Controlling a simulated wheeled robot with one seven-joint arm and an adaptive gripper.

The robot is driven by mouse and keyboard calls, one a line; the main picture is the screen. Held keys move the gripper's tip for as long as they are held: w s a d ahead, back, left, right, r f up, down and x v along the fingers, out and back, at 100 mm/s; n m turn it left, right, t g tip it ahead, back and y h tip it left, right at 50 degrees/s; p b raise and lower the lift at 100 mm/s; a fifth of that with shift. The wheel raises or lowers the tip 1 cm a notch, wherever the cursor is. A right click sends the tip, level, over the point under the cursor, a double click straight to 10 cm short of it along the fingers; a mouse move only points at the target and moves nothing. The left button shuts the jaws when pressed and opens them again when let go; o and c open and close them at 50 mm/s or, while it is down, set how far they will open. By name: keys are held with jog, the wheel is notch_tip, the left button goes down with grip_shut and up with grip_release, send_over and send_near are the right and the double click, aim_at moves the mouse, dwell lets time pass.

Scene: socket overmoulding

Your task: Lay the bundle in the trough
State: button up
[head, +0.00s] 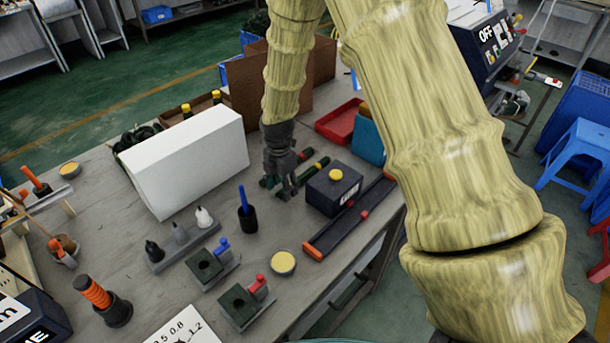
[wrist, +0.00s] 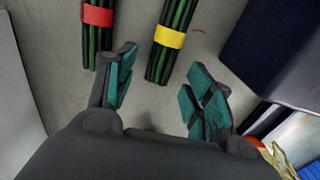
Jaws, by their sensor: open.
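Two bundles of dark and green strands lie on the grey table in the wrist view. The yellow-banded bundle (wrist: 163,68) lies ahead of and between my open fingers; the red-banded bundle (wrist: 91,50) lies to its left. Both also show partly behind my gripper (head: 281,187) in the head view, the nearer one (head: 316,169) beside the dark box. My gripper (wrist: 163,95) is open and empty, low over the table. A long dark channel with an orange end (head: 338,228), which may be the trough, lies to the right along the table edge.
A dark box with a yellow knob (head: 333,190) stands between my gripper and the channel. A white box (head: 185,165) stands left of it. A red tray (head: 339,122) lies behind.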

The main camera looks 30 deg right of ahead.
jog(key=shift+w+f, duration=0.15)
jog(key=shift+f, duration=0.6)
jog(key=shift+c, duration=1)
jog(key=c, duration=1)
jog(key=shift+o, duration=0.2)
jog(key=shift+r, duration=0.15)
notch_tip(320, 180, up, 10)
jog(key=b, duration=0.1)
